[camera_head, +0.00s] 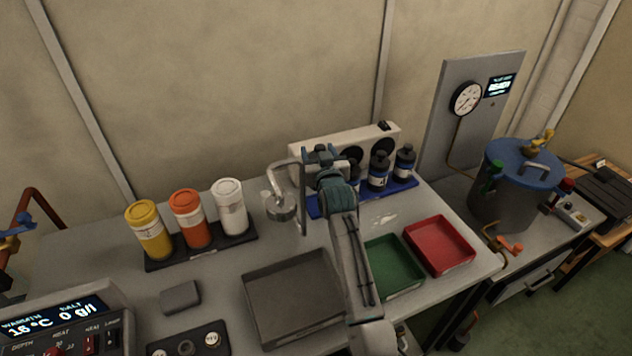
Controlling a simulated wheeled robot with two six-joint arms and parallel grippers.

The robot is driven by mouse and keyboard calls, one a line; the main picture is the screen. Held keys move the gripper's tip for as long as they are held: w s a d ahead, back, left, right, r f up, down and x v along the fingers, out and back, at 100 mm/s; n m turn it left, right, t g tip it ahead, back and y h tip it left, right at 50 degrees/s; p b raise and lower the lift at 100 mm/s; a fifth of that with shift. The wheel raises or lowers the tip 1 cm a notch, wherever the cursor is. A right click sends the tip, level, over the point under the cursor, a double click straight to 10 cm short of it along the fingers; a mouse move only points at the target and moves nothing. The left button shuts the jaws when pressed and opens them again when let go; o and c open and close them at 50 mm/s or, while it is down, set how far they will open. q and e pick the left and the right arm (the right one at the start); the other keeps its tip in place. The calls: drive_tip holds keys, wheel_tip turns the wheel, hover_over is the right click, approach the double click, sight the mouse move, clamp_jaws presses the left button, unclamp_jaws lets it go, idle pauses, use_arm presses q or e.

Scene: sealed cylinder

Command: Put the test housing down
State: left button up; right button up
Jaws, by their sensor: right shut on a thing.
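The test housing (281,208) looks like a small silver cylinder with a curved pipe-like handle, left of my right gripper. My right gripper (306,168) is at the end of the arm that comes up from the bottom of the view, and it is shut on the housing's handle. The housing hangs over the back of the grey bench, right of the white jar; whether it touches the bench is hard to tell. The fingertips are partly hidden by the gripper's own body. My left gripper is not in view.
Yellow, orange and white jars (231,207) stand in a dark rack. A grey tray (291,296), green tray (397,262) and red tray (440,244) lie in front. Dark bottles (378,171) stand behind on a blue base. A blue-lidded pot (512,190) is at right.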

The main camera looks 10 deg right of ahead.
wheel_tip(320, 180, down, 3)
drive_tip(key=shift+f, duration=2.1)
drive_tip(key=shift+f, duration=0.15)
drive_tip(key=o, duration=1.3)
drive_tip(key=shift+s, duration=0.1)
